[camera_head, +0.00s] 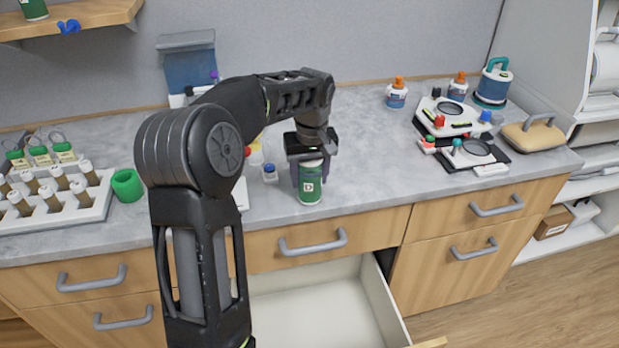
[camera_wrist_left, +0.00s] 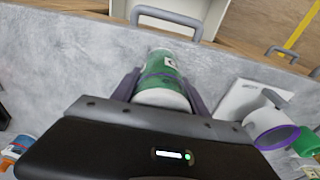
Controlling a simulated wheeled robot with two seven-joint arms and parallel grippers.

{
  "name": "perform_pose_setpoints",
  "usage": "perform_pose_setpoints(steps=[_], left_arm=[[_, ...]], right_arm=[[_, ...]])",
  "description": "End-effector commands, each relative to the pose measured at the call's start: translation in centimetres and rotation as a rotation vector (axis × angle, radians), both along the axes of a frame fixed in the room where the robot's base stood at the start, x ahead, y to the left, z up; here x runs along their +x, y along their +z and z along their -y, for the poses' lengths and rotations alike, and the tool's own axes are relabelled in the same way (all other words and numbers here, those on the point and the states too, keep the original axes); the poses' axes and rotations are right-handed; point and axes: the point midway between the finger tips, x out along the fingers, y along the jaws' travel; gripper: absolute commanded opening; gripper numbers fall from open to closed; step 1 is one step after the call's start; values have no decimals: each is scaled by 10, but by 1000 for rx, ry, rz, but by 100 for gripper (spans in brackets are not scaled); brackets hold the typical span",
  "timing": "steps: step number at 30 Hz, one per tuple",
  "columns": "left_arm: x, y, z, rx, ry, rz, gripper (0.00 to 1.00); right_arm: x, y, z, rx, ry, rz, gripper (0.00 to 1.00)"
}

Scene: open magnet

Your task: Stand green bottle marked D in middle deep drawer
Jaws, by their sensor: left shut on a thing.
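The green bottle marked D (camera_head: 310,188) is upright near the counter's front edge, with its white label facing me. My left gripper (camera_head: 309,170) reaches down from above and is shut on it, a finger on each side. In the left wrist view the bottle (camera_wrist_left: 164,80) sits between the two fingers of the gripper (camera_wrist_left: 163,90). I cannot tell whether its base touches the counter. The middle deep drawer (camera_head: 320,306) is pulled open below the counter; its white inside looks empty where it shows, and my arm hides its left part. My right gripper is not in view.
A closed shallow drawer (camera_head: 313,243) lies above the open one.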

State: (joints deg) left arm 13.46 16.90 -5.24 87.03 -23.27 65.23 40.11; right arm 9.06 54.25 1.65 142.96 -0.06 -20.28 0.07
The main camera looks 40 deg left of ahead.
Motion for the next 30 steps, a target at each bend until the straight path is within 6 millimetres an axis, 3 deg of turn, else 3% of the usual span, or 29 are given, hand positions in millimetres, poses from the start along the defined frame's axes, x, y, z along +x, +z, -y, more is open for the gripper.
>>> perform_pose_setpoints(steps=[15,30], left_arm=[[1,86,0,0,0,4,0],[0,95,0,0,0,1,0]], right_arm=[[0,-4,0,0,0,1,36],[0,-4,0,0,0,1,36]])
